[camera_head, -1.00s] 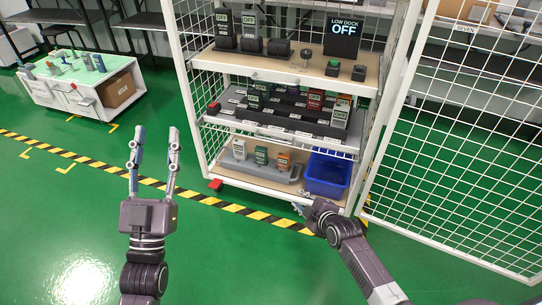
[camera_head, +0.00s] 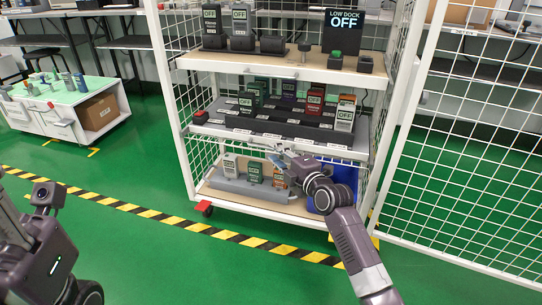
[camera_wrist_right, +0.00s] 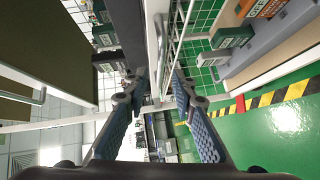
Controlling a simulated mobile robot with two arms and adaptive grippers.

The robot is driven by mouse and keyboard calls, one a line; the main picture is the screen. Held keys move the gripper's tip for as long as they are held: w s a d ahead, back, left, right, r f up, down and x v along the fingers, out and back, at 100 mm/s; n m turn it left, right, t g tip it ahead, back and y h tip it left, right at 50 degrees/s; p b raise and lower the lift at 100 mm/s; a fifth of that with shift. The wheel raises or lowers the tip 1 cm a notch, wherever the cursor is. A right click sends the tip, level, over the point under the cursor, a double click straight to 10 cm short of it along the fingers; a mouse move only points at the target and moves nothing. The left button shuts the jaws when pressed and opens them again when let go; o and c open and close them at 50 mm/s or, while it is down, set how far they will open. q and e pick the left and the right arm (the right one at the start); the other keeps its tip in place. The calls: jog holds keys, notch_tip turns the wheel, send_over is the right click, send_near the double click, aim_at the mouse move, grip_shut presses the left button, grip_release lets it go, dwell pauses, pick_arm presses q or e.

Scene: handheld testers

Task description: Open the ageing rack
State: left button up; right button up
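The ageing rack (camera_head: 398,125) is a white wheeled frame with shelves and wire-mesh sides. Its large mesh door (camera_head: 470,150) stands swung out to the right, and the front is uncovered. The middle shelf (camera_head: 270,141) carries rows of handheld testers (camera_head: 344,115) in a dark tray. My right gripper (camera_head: 278,156) is at the front of the rack, just below the middle shelf's front edge. In the right wrist view its fingers (camera_wrist_right: 159,78) are apart, with a pale shelf edge between or beyond them; contact is unclear. My left gripper is at the lower left, its fingers cut off or hidden.
The bottom shelf holds a grey tray (camera_head: 225,184) with testers and a blue bin (camera_head: 345,175), partly behind my right arm. A white workbench (camera_head: 40,118) stands at the left. Green floor with a yellow-black stripe (camera_head: 170,218) lies clear in front.

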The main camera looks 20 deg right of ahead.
jog(key=b+x, duration=0.1)
jog(key=x, duration=0.2)
jog(key=shift+w, duration=0.1)
grip_shut()
dwell(0.4)
